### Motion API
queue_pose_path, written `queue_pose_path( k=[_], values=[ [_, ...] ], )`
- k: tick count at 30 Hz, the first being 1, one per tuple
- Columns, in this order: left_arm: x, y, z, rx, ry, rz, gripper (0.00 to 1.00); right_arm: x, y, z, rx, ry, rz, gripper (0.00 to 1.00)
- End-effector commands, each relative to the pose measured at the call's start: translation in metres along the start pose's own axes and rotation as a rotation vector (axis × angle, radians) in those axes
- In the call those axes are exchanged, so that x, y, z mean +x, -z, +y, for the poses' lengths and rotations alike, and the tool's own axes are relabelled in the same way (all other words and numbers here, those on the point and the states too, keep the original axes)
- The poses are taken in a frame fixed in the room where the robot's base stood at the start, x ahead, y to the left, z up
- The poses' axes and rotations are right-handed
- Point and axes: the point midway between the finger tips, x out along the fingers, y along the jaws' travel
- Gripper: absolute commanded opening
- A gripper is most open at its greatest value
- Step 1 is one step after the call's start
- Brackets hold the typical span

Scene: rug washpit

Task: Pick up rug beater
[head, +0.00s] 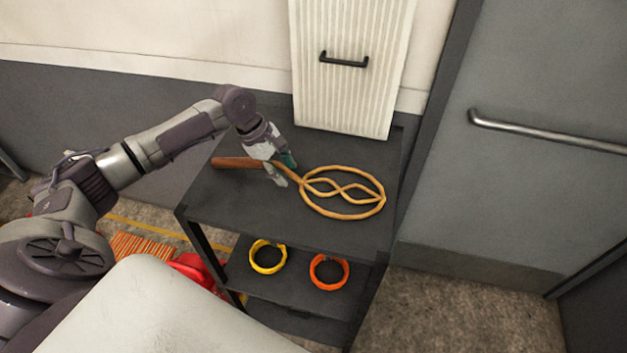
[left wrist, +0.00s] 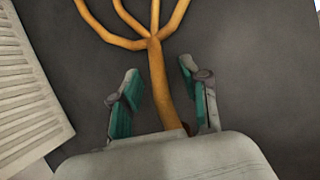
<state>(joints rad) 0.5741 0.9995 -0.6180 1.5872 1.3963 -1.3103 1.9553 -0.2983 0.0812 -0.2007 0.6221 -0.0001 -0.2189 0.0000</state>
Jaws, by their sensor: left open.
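The rug beater (head: 343,192) lies flat on the dark top shelf of a cart. Its looped tan head is to the right and its brown handle to the left. My left gripper (head: 284,172) is over the beater's neck, pointing down. In the left wrist view, the open left gripper (left wrist: 160,98) has its two teal-padded fingers on either side of the beater's tan shaft (left wrist: 158,75), with gaps to both pads. I cannot tell whether the fingertips touch the shelf. The palm hides the handle in that view. My right gripper is not in view.
The dark cart (head: 240,205) has a lower shelf with a yellow ring (head: 267,257) and an orange ring (head: 329,271). A ribbed white panel with a black handle (head: 344,61) stands at the cart's back. A grey door with a metal bar (head: 545,133) is to the right.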

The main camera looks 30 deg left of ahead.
Motion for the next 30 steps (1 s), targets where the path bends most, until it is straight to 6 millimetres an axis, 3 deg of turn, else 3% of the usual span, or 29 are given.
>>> queue_pose_path(
  k=[3,12,25,30],
  values=[
    [0.0,0.0,0.0,0.0,0.0,0.0,0.46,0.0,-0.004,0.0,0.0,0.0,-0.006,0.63],
    [0.0,0.0,0.0,0.0,0.0,0.0,0.0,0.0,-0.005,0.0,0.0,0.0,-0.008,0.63],
    [-0.002,-0.001,0.001,0.0,-0.002,-0.001,0.0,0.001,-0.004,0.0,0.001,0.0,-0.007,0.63],
    [-0.011,-0.004,0.003,0.002,-0.004,-0.002,0.0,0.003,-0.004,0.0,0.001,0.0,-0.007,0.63]
  ],
)
